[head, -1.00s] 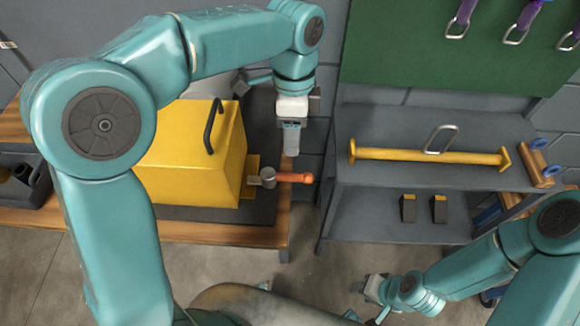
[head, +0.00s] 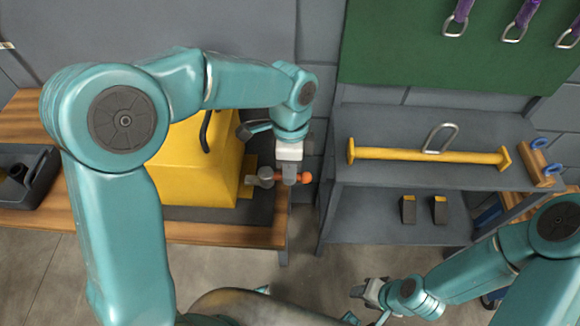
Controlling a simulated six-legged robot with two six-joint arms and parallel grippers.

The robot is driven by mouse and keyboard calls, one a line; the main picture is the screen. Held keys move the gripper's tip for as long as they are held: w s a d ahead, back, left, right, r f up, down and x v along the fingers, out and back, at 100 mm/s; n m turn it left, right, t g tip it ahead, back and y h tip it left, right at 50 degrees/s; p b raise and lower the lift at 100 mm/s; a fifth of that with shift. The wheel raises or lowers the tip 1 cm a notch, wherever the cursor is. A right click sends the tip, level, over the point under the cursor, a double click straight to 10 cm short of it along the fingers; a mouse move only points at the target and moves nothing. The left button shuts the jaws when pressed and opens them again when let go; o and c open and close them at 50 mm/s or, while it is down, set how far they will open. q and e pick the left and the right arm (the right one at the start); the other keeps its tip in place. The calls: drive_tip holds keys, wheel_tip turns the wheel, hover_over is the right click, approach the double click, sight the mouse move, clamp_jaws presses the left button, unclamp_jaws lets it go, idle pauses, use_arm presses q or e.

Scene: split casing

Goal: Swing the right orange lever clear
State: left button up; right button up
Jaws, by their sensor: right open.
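The orange lever (head: 305,177) sticks out to the right from the yellow casing (head: 195,175), and its ball end shows past my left gripper. Its grey pivot (head: 262,178) is at the casing's right side. My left gripper (head: 290,180) points down over the lever and hides its middle. I cannot tell whether its fingers touch the lever or are closed. My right gripper (head: 360,292) is open and empty, low in the picture and far from the casing.
The casing stands on a dark mat on a wooden bench (head: 225,232). A grey shelf (head: 395,180) to the right holds a yellow bar (head: 425,155) with a metal loop. Two dark blocks (head: 408,210) sit on its lower level. A gap separates bench and shelf.

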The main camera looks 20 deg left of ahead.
use_arm(q)
drive_tip(key=shift+w, duration=0.1)
clamp_jaws()
drive_tip(key=n, duration=0.1)
drive_tip(key=w+n, duration=0.1)
drive_tip(key=a+n, duration=0.1)
drive_tip(key=n, duration=0.1)
drive_tip(key=shift+w+h, duration=0.25)
drive_tip(key=shift+h, duration=0.05)
drive_tip(key=n, duration=0.1)
drive_tip(key=w+a+n, duration=0.1)
drive_tip(key=n, duration=0.1)
drive_tip(key=shift+a+n+t, duration=0.1)
drive_tip(key=shift+n+t, duration=0.2)
drive_tip(key=shift+t, duration=0.1)
drive_tip(key=n, duration=0.1)
drive_tip(key=a+n, duration=0.1)
drive_tip(key=n, duration=0.1)
drive_tip(key=shift+w+a+n+h, duration=0.25)
drive_tip(key=shift+w+n+h, duration=0.05)
drive_tip(key=shift+w+h, duration=0.1)
drive_tip(key=shift+a+n+t+b, duration=0.25)
drive_tip(key=shift+a+n, duration=0.2)
drive_tip(key=shift+n, duration=0.5)
drive_tip(key=shift+a+n+t+b, duration=0.2)
drive_tip(key=shift+a+n, duration=0.25)
drive_tip(key=shift+n, duration=0.5)
drive_tip(key=shift+r, duration=0.1)
drive_tip(key=o, duration=0.8)
unclamp_jaws()
